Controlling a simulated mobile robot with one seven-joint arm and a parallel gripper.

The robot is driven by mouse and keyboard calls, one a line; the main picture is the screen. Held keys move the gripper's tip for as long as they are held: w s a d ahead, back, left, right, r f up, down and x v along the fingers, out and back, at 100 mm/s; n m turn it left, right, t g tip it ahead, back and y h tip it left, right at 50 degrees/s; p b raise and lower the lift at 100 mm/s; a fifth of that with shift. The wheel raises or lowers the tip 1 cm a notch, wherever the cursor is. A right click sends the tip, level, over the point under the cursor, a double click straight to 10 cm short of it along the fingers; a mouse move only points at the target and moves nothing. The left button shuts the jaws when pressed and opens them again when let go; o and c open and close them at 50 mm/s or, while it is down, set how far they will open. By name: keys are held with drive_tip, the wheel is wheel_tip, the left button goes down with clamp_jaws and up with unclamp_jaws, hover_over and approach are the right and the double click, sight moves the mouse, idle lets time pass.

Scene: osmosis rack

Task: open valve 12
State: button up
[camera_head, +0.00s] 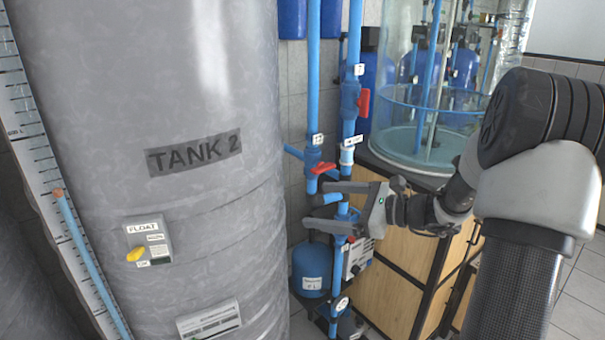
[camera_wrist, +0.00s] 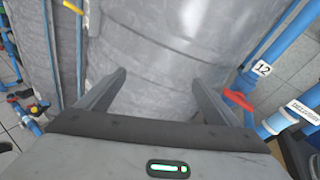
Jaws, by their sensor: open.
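Valve 12 (camera_head: 314,157) sits on a blue vertical pipe beside the grey tank, with a "12" label (camera_head: 317,139) just above it. Its red handle (camera_head: 323,168) sticks out to the right. My gripper (camera_head: 315,206) is open and empty, just below the handle in the head view, with its fingers pointing left. In the wrist view, my gripper (camera_wrist: 157,78) faces the bare tank wall. There the red handle (camera_wrist: 238,99) and the "12" label (camera_wrist: 262,68) lie to the right, outside the right finger. Nothing shows between the fingers.
The grey tank marked "TANK 2" (camera_head: 110,110) fills the left. Another red-handled valve (camera_head: 364,102) is on the pipe to the right. A glass tank (camera_head: 425,110) stands on a wooden cabinet (camera_head: 400,270) behind my arm. Blue pipes crowd the space around the gripper.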

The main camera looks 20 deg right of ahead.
sight(327, 170)
drive_tip(key=w+d+f+m+t+h, duration=0.1)
drive_tip(key=w+d+m+t+h, duration=0.2)
drive_tip(key=d, duration=0.4)
drive_tip(key=w+d+f+m+t+h, duration=0.2)
drive_tip(key=d+m+t, duration=0.1)
drive_tip(key=d+m, duration=0.3)
drive_tip(key=shift+n, duration=0.6)
drive_tip(key=x, duration=0.5)
drive_tip(key=p+x, duration=0.1)
drive_tip(key=x, duration=0.5)
drive_tip(key=d+x, duration=0.1)
drive_tip(key=x, duration=0.4)
drive_tip(key=shift+w+a+r+p, duration=0.15)
drive_tip(key=shift+w+r+p, duration=0.15)
drive_tip(key=shift+w, duration=0.25)
drive_tip(key=shift+c, duration=0.2)
drive_tip(key=c, duration=1)
